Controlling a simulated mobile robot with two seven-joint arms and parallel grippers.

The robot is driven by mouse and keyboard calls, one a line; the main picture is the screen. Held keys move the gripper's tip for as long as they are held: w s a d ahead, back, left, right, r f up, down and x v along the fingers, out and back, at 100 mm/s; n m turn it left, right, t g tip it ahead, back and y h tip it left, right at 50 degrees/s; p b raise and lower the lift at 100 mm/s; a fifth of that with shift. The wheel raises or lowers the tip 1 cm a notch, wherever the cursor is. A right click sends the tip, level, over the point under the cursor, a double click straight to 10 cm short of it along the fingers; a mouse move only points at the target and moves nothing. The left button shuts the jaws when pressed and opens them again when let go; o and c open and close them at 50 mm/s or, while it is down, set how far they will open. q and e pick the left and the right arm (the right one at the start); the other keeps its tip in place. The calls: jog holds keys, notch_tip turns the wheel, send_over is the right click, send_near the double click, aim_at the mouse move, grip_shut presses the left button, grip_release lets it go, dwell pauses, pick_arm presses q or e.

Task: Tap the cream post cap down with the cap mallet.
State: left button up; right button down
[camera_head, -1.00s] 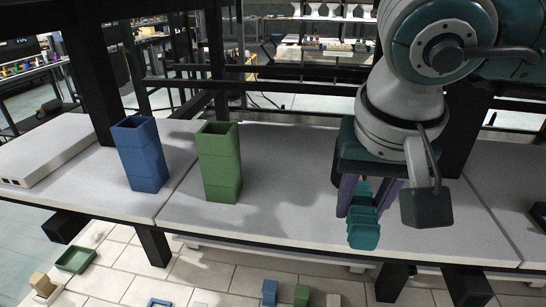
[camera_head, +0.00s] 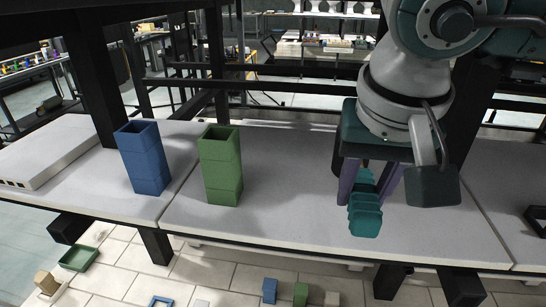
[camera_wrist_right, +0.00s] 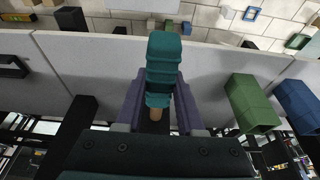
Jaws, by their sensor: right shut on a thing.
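My right gripper (camera_head: 365,200) is shut on a teal ribbed piece (camera_head: 366,219), which sticks out past its purple fingers above the grey deck. In the right wrist view the same teal piece (camera_wrist_right: 163,60) lies between the fingers, with a short tan wooden end (camera_wrist_right: 156,115) near the palm. It may be the cap mallet; no separate mallet head can be made out. A small cream block (camera_head: 333,299) shows at the bottom edge of the head view. A tan block (camera_head: 45,282) stands at lower left. I cannot tell which is the cream post cap. My left gripper is out of view.
A blue square post (camera_head: 143,158) and a green one (camera_head: 220,168) stand upright on the deck (camera_head: 285,185), hollow at the top. A white slab (camera_head: 45,155) lies at left. Small blue (camera_head: 270,290) and green (camera_head: 301,294) blocks and a green tray (camera_head: 78,258) are lower down.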

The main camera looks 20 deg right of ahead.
jog(key=shift+r+p, duration=0.9)
jog(key=shift+r, duration=0.85)
